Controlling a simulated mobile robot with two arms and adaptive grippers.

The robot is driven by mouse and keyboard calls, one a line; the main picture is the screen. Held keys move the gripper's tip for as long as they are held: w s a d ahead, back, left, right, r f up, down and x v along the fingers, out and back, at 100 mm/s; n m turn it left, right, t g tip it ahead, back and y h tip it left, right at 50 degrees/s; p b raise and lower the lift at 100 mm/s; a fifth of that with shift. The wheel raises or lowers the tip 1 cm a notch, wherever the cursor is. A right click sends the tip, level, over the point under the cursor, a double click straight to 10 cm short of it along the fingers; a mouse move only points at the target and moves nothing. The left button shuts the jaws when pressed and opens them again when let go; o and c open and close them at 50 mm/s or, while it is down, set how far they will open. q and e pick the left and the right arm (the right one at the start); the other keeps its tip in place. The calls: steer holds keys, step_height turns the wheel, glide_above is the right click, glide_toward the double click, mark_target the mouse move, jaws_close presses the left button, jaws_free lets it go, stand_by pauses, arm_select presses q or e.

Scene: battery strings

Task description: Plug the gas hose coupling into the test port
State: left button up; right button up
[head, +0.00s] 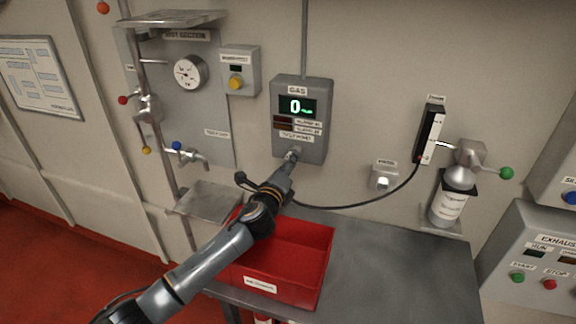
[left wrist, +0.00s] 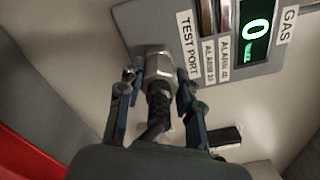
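The grey gas detector (head: 314,150) hangs on the wall with a green 0 on its display. Its test port (head: 291,156) is a metal fitting under the lower left edge; it also shows beside the TEST PORT label in the left wrist view (left wrist: 153,60). My left gripper (head: 287,172) is just below the port, pointing up at it. My right gripper is out of view.
A red bin (head: 315,270) stands on the grey bench (head: 400,265) under my left arm. Valves and a gauge (head: 190,72) are to the left.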

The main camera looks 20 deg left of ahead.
arm_select(q)
steer(key=o, duration=0.4)
steer(key=shift+c, duration=0.2)
steer(key=shift+s+f, duration=0.1)
steer(key=shift+s, duration=0.05)
steer(key=s, duration=1.2)
steer(key=shift+a, duration=0.25)
